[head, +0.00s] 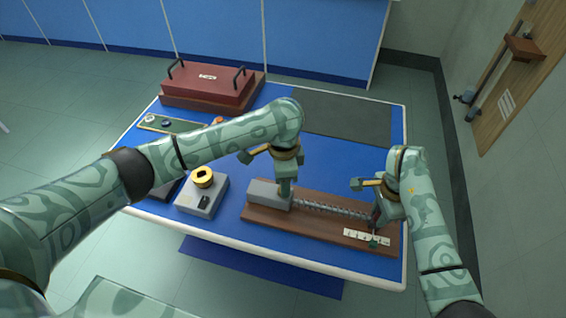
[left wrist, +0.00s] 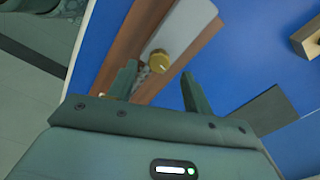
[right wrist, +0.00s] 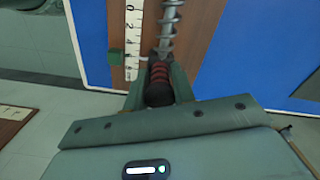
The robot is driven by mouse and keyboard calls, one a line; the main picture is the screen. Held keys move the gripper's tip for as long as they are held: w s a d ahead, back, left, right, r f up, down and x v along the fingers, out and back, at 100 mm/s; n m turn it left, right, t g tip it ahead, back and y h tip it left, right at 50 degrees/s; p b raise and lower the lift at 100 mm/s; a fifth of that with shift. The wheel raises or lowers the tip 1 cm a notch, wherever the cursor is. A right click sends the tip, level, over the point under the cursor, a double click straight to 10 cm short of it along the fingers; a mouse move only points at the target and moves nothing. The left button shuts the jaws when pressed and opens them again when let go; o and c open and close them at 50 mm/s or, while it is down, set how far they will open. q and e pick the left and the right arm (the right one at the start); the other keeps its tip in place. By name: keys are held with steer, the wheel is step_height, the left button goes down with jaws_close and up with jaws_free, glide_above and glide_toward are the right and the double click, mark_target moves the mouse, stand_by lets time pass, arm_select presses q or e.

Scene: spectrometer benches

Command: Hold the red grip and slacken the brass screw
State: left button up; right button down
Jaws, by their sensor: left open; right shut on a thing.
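The brass screw (left wrist: 159,61) is a round knob on a grey block, seen in the left wrist view. In the head view the grey block (head: 264,194) sits at the left end of a brown board, and my left arm hides the screw. My left gripper (left wrist: 160,82) is open, its fingers apart on either side of the screw, with no clear contact. The red grip (right wrist: 159,72), dark with red rings, is at the end of a coiled spring (right wrist: 168,30). My right gripper (right wrist: 159,86) is shut on it; the grip's far end shows between the fingers.
A white scale strip (head: 367,237) with a green marker lies on the board (head: 320,226) near my right gripper. A grey box (head: 195,201) with a gold ring (head: 203,176) stands left. A red case (head: 207,88) and dark mat (head: 345,122) lie at the back.

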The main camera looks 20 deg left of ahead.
steer(key=shift+d+f, duration=0.1)
arm_select(q)
step_height(320, 180, up, 8)
steer(key=shift+r, duration=0.15)
